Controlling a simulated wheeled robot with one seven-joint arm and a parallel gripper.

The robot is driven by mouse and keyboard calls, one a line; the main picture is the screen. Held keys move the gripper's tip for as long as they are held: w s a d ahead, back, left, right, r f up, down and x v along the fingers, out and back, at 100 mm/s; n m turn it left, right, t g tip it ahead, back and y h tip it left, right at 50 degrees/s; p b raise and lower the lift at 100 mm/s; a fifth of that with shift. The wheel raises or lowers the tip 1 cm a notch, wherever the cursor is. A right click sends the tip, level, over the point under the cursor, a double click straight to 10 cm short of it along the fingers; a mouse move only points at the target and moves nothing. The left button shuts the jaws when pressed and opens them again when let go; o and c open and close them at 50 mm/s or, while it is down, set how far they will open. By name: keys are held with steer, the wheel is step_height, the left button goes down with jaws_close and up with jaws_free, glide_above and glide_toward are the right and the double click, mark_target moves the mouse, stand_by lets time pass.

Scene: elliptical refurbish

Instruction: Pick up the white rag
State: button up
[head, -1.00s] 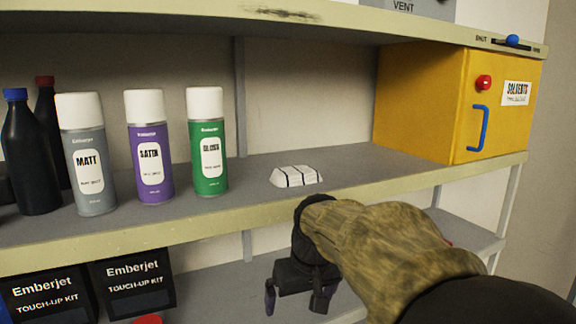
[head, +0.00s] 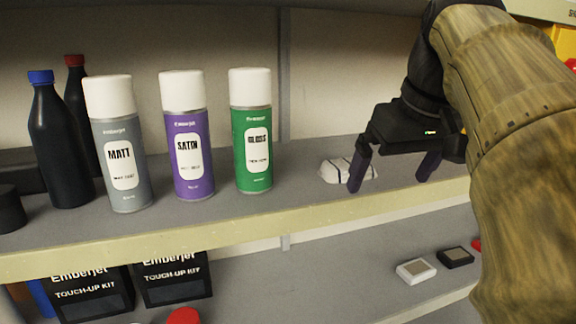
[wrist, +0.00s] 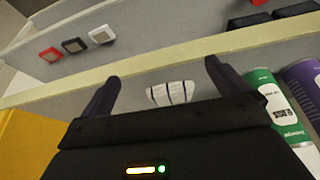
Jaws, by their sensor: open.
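The white rag (head: 338,170), folded and marked with dark stripes, lies on the upper grey shelf (head: 300,197) to the right of the green can. In the head view my gripper (head: 396,180) is open in front of it, and its left finger covers part of the rag. In the wrist view the rag (wrist: 171,94) shows between the two spread fingers of my gripper (wrist: 160,75), beyond the palm. The fingers hold nothing, and I see no contact with the rag.
The green Gloss can (head: 252,135), purple Satin can (head: 187,140) and grey Matt can (head: 118,150) stand left of the rag. The shelf's front lip (head: 220,225) runs below. Small blocks (head: 416,270) lie on the lower shelf.

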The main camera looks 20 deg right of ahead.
mark_target(348, 163)
steer(key=w+p, duration=0.2)
steer(key=w, duration=0.5)
steer(key=shift+w, duration=0.3)
steer(key=shift+w+r+p, duration=0.1)
steer(key=shift+w+p, duration=0.3)
steer(key=shift+w, duration=0.05)
steer(key=w+p, duration=0.1)
steer(key=w, duration=0.1)
steer(key=shift+w+d, duration=0.1)
steer(key=shift+w, duration=0.25)
steer(key=shift+w+d+f, duration=0.1)
steer(key=shift+w+f, duration=0.8)
steer(key=shift+f, duration=0.6)
steer(key=shift+w, duration=0.1)
